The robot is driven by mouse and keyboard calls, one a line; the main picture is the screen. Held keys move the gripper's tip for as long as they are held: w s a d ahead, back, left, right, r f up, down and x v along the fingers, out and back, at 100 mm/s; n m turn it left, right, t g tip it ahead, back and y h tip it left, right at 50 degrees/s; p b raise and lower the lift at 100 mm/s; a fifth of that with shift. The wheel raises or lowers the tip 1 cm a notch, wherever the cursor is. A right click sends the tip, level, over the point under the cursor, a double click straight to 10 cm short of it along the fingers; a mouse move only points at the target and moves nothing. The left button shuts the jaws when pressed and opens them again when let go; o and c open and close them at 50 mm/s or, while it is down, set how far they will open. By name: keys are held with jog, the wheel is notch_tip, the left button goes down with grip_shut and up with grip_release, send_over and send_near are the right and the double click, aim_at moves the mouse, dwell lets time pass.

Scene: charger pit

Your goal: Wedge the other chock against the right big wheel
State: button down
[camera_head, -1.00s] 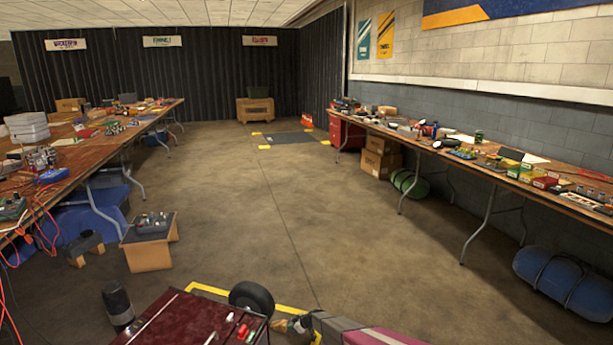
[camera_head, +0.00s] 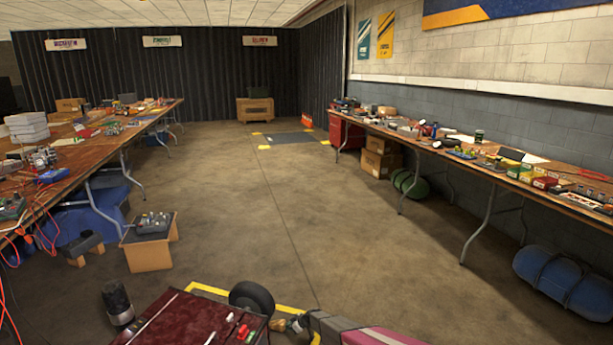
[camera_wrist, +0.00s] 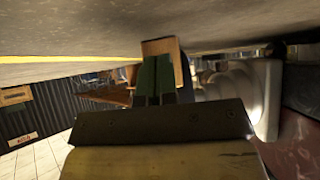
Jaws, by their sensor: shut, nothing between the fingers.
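A big black wheel (camera_head: 252,298) stands at the bottom of the head view, at the right of a dark red cart (camera_head: 170,312). A small tan piece (camera_head: 278,325), perhaps the chock, lies on the floor right of the wheel. My gripper (camera_wrist: 155,64) shows in the wrist view with its two green fingers together and nothing between them. A brown wooden block (camera_wrist: 163,46) shows just past the fingertips; I cannot tell whether they touch it. The wrist view is upside down, with the floor at the top.
A yellow floor line (camera_head: 210,290) runs behind the cart. Cluttered tables line the left (camera_head: 90,145) and right (camera_head: 470,168).

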jog(key=shift+w+a, duration=0.25)
jog(key=shift+a, duration=0.5)
jog(key=shift+w+a, duration=0.25)
jog(key=shift+a, duration=0.45)
dwell(1.0)
jog(key=shift+d+f+v, duration=0.1)
jog(key=shift+v, duration=0.85)
jog(key=shift+d+f+v, duration=0.1)
jog(key=shift+f+v, duration=0.05)
jog(key=shift+v, duration=0.8)
jog(key=shift+d+f+v, duration=0.1)
jog(key=shift+v, duration=0.85)
jog(key=shift+s, duration=0.15)
jog(key=s+d+r+m+g+h, duration=0.1)
jog(key=s+d+r+m+h, duration=0.2)
jog(key=s+d+r, duration=0.5)
jog(key=s+d+r+m+g+h, duration=0.1)
jog(key=s+d+r+m+h, duration=0.2)
jog(key=s+r, duration=1.2)
jog(key=s+d+r+m+g+h, duration=0.1)
jog(key=s+d+r+m+h, duration=0.2)
jog(key=r, duration=2.4)
jog(key=s+d+m, duration=0.5)
jog(key=s+d, duration=0.3)
jog(key=d, duration=0.4)
jog(key=shift+s, duration=0.4)
